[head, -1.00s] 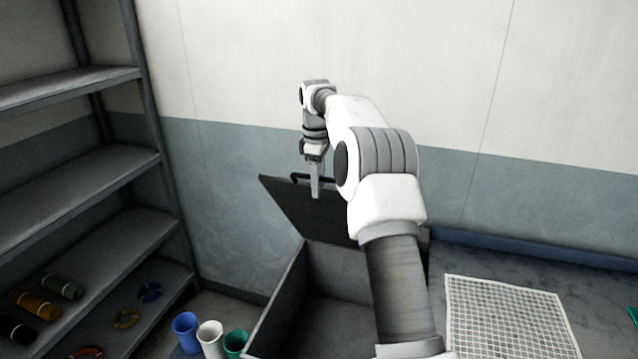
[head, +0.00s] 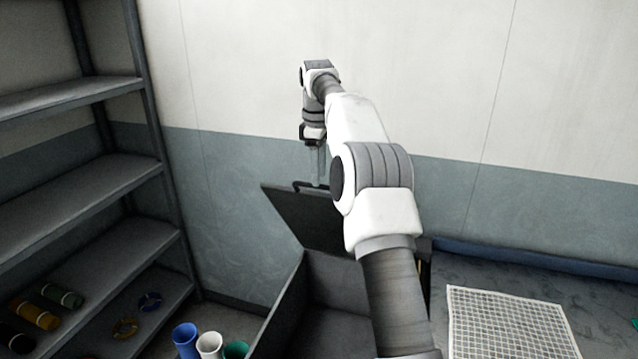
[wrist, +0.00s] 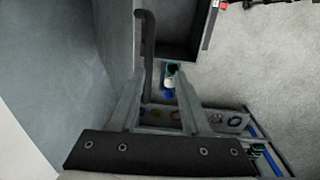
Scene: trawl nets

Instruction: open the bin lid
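The dark bin (head: 277,305) stands open below my arm, its inside in view in the head view. Its lid (head: 312,222) is raised and leans back toward the wall; my arm hides its right part. A dark bar handle (head: 298,185) is on the lid's upper edge, and it also shows in the wrist view (wrist: 149,45). My gripper (head: 318,180) points down at the handle. In the wrist view my gripper (wrist: 159,73) has its fingers apart, with the handle nearer the left finger. I cannot tell whether they touch.
A grey shelf rack (head: 85,195) with rolled bundles and rings stands at the left. Blue, white (head: 209,345) and green cups stand beside the bin's left. A white grid panel (head: 510,325) lies at the right. The wall is close behind the lid.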

